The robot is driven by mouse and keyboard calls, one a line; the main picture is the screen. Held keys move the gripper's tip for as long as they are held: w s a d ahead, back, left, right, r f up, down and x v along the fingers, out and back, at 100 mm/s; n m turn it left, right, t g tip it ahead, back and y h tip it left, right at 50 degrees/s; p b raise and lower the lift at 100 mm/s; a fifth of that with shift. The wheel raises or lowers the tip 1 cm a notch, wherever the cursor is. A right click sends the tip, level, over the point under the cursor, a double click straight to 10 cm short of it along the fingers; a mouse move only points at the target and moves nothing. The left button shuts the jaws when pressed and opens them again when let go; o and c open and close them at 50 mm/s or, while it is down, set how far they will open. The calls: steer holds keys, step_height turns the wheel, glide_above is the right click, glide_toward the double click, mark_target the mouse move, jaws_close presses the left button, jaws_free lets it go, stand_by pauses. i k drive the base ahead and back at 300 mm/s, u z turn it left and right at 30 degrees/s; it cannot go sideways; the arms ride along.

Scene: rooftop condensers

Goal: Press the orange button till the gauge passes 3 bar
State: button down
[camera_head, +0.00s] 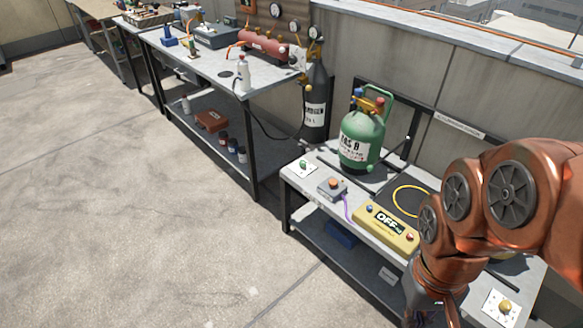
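An orange button (334,183) sits on a small grey box on the near low table (296,190), with a purple cable running from the box. Several round dials show at the back. One gauge (295,26) is on the wall board, and another gauge (314,32) is by the dark cylinder. Their readings are too small to tell. My gripper (432,314) is at the bottom edge, right of and nearer than the button, apart from it. It is mostly cut off and shadowed, so its fingers cannot be made out.
A green cylinder (361,140) stands behind the button. A yellow box (386,230) with an OFF display lies right of it, and a green-knobbed plate (302,168) lies left. A yellow knob (505,307) is at bottom right. A long workbench (215,68) stands behind. The floor at left is clear.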

mark_target(333, 182)
steer(key=u, duration=0.75)
steer(key=i, duration=1.15)
steer(key=u, duration=0.2)
